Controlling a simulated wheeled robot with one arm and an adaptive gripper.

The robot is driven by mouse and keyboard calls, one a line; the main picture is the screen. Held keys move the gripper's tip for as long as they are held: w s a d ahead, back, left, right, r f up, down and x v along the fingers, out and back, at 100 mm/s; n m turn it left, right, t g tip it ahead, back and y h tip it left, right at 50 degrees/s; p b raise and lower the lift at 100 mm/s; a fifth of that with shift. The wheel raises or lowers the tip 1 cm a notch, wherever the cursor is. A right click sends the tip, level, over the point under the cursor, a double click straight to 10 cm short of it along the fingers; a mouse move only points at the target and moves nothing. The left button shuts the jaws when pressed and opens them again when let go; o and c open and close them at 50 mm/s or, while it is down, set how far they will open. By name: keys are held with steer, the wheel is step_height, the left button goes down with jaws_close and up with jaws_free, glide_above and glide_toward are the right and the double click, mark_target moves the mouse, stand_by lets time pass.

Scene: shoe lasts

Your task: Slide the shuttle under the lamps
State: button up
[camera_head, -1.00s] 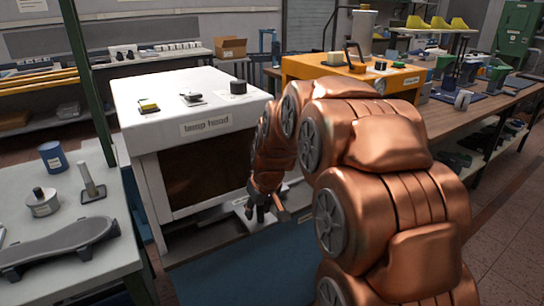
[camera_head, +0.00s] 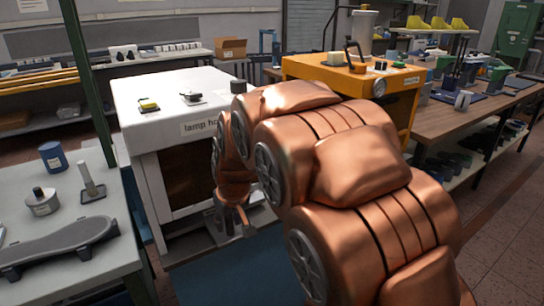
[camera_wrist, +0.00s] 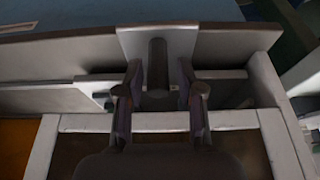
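The white lamp hood (camera_head: 142,88) stands left of centre in the head view, its front dark and a label on its upper edge. A pale grey plate, which looks like the shuttle (camera_head: 262,213), lies low at its front, mostly hidden by my arm. In the wrist view the shuttle's plate (camera_wrist: 183,42) carries a dark upright post (camera_wrist: 157,62). My gripper (camera_wrist: 159,94) is open, with one finger on each side of the post and gaps showing. In the head view my gripper (camera_head: 231,222) is low before the hood, its fingertips unclear.
A grey bench (camera_head: 125,262) with a black sole-shaped piece (camera_head: 60,243) and a blue can (camera_head: 52,155) stands at the left. A green post (camera_head: 88,85) rises beside the hood. An orange machine (camera_head: 405,82) and a wooden bench (camera_head: 455,122) are at the right.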

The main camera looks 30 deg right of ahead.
steer(key=shift+a, duration=0.15)
steer(key=shift+d, duration=0.25)
steer(key=shift+r, duration=0.1)
steer(key=p+v, duration=0.1)
steer(key=v, duration=0.6)
steer(key=shift+s+r+p, duration=0.2)
steer(key=shift+r+p, duration=0.1)
steer(key=shift+r, duration=0.05)
stand_by(2.4)
